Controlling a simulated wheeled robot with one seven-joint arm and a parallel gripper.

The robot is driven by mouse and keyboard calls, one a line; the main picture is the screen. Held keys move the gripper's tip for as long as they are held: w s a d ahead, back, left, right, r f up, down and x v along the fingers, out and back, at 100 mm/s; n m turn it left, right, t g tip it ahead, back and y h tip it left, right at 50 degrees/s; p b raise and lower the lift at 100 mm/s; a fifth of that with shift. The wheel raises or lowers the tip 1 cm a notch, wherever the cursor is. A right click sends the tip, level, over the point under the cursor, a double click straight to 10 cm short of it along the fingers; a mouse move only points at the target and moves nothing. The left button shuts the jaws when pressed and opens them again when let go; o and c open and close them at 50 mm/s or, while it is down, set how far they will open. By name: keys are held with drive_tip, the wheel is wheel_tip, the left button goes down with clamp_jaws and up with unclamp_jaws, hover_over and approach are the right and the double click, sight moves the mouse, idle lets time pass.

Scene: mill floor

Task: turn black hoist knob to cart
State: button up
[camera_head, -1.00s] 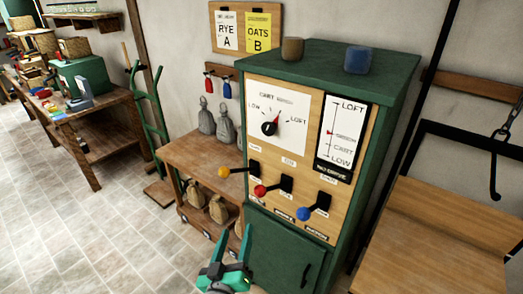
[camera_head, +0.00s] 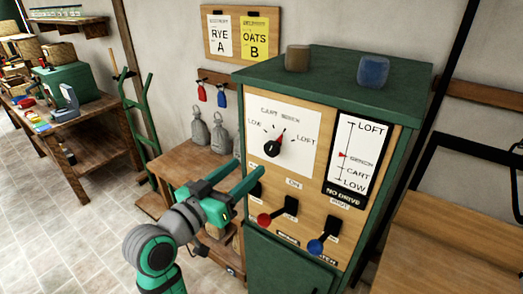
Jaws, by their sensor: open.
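The black hoist knob (camera_head: 272,148) sits on a white dial plate (camera_head: 306,122) marked LOW, CART, BENCH and LOFT. Its red-tipped pointer is tilted up and to the right, toward the BENCH side. My gripper (camera_head: 250,167) is open and empty, its two fingers reaching toward the panel just below and left of the knob, apart from it. The gripper hides the yellow-knobbed lever. The hoist gauge (camera_head: 350,150) right of the dial has its red marker beside BENCH, with NO DRIVE shown below.
Two cups, brown (camera_head: 297,58) and blue (camera_head: 373,70), stand on top. A wooden bench (camera_head: 195,167) with grey weights is at left.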

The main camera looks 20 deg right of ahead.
sight(270, 151)
drive_tip(key=x, duration=0.5)
drive_tip(key=s+x, duration=0.1)
drive_tip(key=x, duration=0.1)
drive_tip(key=shift+w+d, duration=0.3)
drive_tip(key=shift+d, duration=0.4)
drive_tip(key=shift+w+d, duration=0.4)
drive_tip(key=shift+w, duration=0.05)
drive_tip(key=c, duration=1)
